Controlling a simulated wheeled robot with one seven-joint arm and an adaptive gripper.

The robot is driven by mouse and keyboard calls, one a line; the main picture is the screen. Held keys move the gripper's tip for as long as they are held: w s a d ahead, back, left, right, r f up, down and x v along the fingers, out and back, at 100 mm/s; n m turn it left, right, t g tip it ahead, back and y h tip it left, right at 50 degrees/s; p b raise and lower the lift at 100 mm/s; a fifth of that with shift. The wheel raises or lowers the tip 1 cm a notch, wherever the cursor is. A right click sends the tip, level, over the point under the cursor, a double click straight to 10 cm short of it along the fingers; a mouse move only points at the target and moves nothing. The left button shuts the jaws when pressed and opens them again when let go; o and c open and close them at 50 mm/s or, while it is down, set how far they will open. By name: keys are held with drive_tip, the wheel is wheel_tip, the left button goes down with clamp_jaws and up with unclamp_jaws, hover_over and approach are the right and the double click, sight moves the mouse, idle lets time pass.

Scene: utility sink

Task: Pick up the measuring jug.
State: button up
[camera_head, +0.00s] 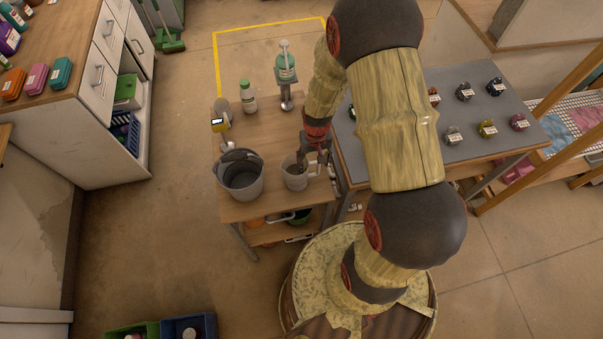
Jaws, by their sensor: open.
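A small pale grey jug (295,181), which I take to be the measuring jug, stands upright near the front right of a wooden table. A handle shows on its right side. My gripper (308,160) is open and points down at the jug's rim and right side. One dark finger overlaps the jug's opening in the picture. I cannot tell whether the fingers touch the jug or are around its wall.
A larger grey bucket (240,181) stands close left of the jug. A grey-topped table (465,100) with several small items is on the right. The tabletop's middle is clear.

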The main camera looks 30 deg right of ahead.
sight(314, 174)
drive_tip(key=shift+s+f+b, duration=0.15)
drive_tip(key=shift+f+b, duration=0.05)
drive_tip(key=shift+f, duration=1.2)
drive_tip(key=shift+s+f+b, duration=0.1)
drive_tip(key=shift+f+b, duration=0.05)
drive_tip(key=shift+f, duration=1.25)
drive_tip(key=shift+c, duration=1.1)
drive_tip(key=c, duration=1.1)
clamp_jaws()
